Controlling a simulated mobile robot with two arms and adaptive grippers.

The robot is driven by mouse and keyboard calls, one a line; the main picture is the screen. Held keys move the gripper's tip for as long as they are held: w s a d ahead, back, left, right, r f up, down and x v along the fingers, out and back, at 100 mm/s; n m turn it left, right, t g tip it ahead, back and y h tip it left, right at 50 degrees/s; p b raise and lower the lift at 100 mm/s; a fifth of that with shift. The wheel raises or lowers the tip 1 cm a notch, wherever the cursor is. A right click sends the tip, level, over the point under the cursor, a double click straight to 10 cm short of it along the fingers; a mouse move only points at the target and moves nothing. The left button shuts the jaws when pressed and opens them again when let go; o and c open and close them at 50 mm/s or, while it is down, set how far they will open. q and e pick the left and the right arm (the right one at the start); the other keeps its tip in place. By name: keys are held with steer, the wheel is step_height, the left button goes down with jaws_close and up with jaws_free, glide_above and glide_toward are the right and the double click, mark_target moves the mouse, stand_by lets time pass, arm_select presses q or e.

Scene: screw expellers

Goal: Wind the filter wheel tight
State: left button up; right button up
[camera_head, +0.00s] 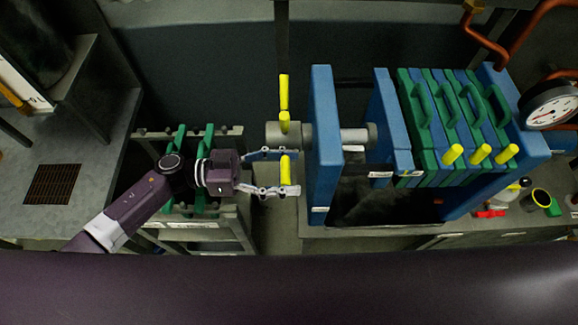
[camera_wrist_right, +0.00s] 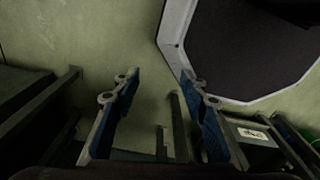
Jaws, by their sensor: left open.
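The filter wheel (camera_head: 284,122) is on the left end of the blue filter press, seen nearly edge-on in the head view. It has a grey hub and yellow handles, one pointing up and one low. My left gripper (camera_head: 292,171) reaches in from the left. Its jaws are open, and the low yellow handle (camera_head: 285,168) shows between the fingertips; I cannot tell if they touch it. A grey screw shaft (camera_head: 354,136) runs from the blue end frame (camera_head: 322,145) to the blue pressing plate (camera_head: 390,125). My right gripper (camera_wrist_right: 157,74) is open with nothing between its fingers.
Green and blue filter plates (camera_head: 455,120) with yellow taps stand on the right. A pressure gauge (camera_head: 549,105) and small bottles are at far right. A rack with green plates (camera_head: 205,140) stands behind my left arm. A grey bench (camera_head: 75,150) is at left.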

arm_select(q)
steer(key=c, duration=1.2)
steer(key=shift+c, duration=1.2)
steer(key=shift+s+f+m+b, duration=0.1)
steer(key=shift+f+m+b, duration=0.5)
steer(key=shift+f+b, duration=0.3)
steer(key=f+m+b, duration=0.1)
steer(key=b, duration=0.1)
steer(key=f+m+b, duration=0.4)
steer(key=shift+w, duration=0.35)
steer(key=shift+w+f+m+b, duration=0.4)
steer(key=shift+f+m+b, duration=0.2)
steer(key=shift+m+b, duration=0.7)
arm_select(e)
step_height(320, 180, down, 10)
steer(key=shift+d+f, duration=0.2)
steer(key=shift+d, duration=0.15)
steer(key=shift+a, duration=0.15)
